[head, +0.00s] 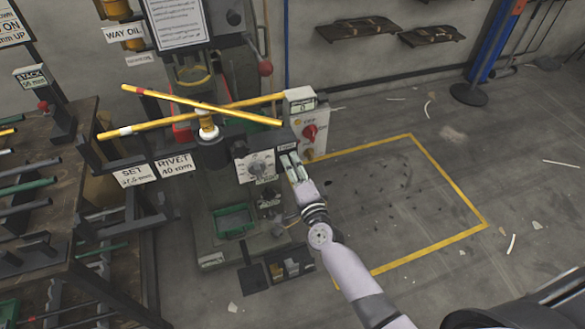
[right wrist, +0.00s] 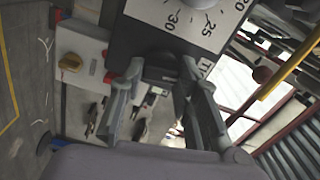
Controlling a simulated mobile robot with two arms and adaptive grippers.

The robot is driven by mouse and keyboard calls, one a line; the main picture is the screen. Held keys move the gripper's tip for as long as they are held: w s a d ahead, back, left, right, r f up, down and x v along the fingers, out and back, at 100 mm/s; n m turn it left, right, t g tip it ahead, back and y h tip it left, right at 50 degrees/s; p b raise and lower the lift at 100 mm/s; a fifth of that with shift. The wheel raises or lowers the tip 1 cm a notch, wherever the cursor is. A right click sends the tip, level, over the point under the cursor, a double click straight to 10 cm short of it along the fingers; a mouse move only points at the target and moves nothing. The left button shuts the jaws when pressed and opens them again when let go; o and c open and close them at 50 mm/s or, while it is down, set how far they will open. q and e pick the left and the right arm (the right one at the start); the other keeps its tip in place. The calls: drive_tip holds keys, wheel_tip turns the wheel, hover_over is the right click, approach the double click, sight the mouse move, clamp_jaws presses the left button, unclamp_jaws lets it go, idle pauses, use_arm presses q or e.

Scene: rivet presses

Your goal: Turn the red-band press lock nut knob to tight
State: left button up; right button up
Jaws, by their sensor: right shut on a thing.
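The press (head: 222,190) stands in the middle of the head view. A yellow bar with a red band (head: 138,90) crosses its top, over another yellow bar with a white band. A dial plate with numbers (head: 258,166) is on its front; it also shows in the right wrist view (right wrist: 190,20). My right gripper (head: 294,168) is at the press's right side, just right of the dial. In the right wrist view, its fingers (right wrist: 163,85) are shut on a dark part (right wrist: 160,68) below the dial plate, apparently the lock nut knob. Its setting is hidden. My left gripper is not in view.
A control box with a red knob (head: 309,132) stands right behind my right gripper. A green tray (head: 234,220) is on the press base. A rack of rods (head: 70,190) stands at left. The yellow-outlined floor (head: 410,200) at right is mostly clear.

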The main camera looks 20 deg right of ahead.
drive_tip(key=shift+f+m, duration=0.1)
drive_tip(key=shift+m, duration=0.8)
drive_tip(key=o, duration=1.2)
drive_tip(key=shift+c, duration=0.2)
drive_tip(key=s, duration=1.2)
drive_tip(key=shift+d, duration=0.2)
